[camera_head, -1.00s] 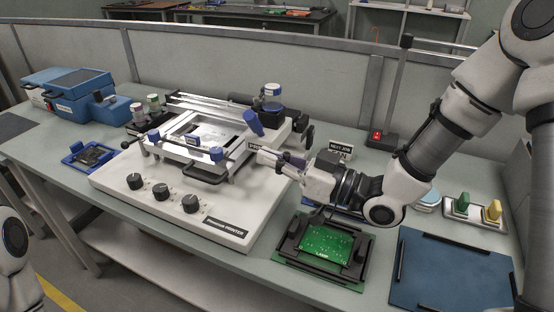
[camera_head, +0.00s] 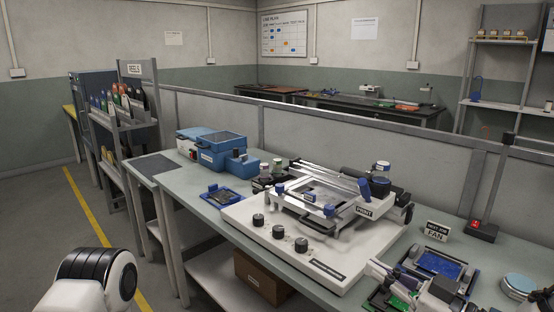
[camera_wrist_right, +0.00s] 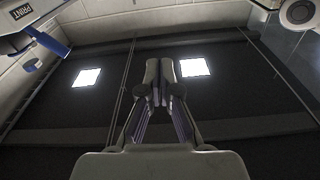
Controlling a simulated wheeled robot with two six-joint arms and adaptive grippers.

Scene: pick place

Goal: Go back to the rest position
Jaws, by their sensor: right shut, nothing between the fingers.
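My right gripper (camera_head: 376,268) shows at the lower right of the head view, beside the front right of the white stencil printer (camera_head: 285,262) and over the front of the bench. In the right wrist view its fingers (camera_wrist_right: 160,72) are together and empty. Part of the printer with its PRINT label (camera_wrist_right: 24,14) shows at the top left of that view. A white and black link of my left arm shows at the lower left of the head view; the left gripper itself is out of view.
Blue boxes (camera_head: 212,146) and a small blue fixture (camera_head: 227,197) stand left of the printer. A fixture with a blue board (camera_head: 440,264), a sign (camera_head: 437,230) and a round pale container (camera_head: 519,284) are at the right. A low partition (camera_head: 340,140) runs behind the bench.

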